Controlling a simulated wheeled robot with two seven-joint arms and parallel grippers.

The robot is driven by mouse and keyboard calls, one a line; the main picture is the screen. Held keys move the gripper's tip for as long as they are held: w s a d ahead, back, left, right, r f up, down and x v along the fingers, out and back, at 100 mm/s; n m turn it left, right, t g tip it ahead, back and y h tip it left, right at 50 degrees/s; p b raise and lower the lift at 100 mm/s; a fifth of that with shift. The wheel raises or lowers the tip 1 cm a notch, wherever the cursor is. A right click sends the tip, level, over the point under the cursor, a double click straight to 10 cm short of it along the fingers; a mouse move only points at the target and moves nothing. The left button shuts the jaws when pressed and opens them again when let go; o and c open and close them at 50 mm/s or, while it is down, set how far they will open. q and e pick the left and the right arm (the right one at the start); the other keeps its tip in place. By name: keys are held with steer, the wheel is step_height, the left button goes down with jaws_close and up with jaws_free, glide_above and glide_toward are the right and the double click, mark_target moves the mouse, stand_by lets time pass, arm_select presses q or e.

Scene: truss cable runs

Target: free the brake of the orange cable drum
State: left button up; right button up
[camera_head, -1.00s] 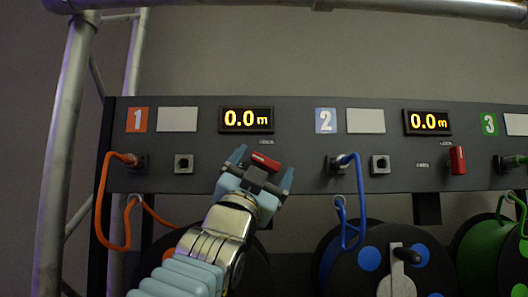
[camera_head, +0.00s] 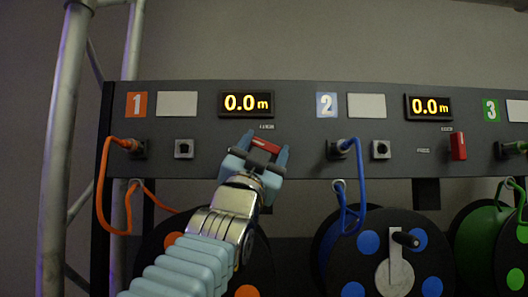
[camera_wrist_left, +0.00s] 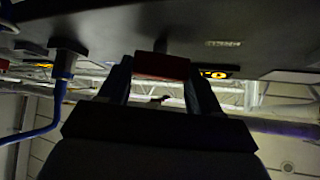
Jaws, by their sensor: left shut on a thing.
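The orange cable drum (camera_head: 172,239) stands below the panel under the orange number 1 tag, partly hidden by my left arm. Its red brake lever (camera_head: 265,145) sits on the panel under the first 0.0 m display, tilted slightly off horizontal in the picture. My left gripper (camera_head: 264,152) is shut on this lever, with a blue finger on each side. In the left wrist view the red lever (camera_wrist_left: 162,66) sits between the two fingertips, close to the panel. My right gripper is not in view.
The panel (camera_head: 300,171) spans the view. An orange cable (camera_head: 103,190) hangs at left, a blue cable (camera_head: 364,185) right of my gripper. The second red lever (camera_head: 458,146) stands upright. A blue drum (camera_head: 373,250), a green drum (camera_head: 481,240) and a truss post (camera_head: 62,150) stand nearby.

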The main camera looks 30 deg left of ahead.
arm_select(q)
steer(key=shift+f+n+y, duration=0.15)
steer(key=shift+n+y, duration=0.75)
steer(key=shift+d+n+y, duration=0.1)
steer(key=shift+n+y, duration=0.8)
steer(key=shift+n, duration=0.1)
steer(key=n+g+y, duration=0.1)
steer(key=n+y, duration=0.1)
steer(key=n+g+y+p, duration=0.1)
steer(key=n+y, duration=0.1)
steer(key=n, duration=0.1)
steer(key=shift+w+n+y, duration=0.1)
steer(key=shift+n+y, duration=0.2)
steer(key=shift+y, duration=0.1)
steer(key=shift+n+g+y, duration=0.5)
steer(key=shift+n+y, duration=0.3)
steer(key=shift+y, duration=0.1)
steer(key=o, duration=1.1)
steer(key=shift+c, duration=0.2)
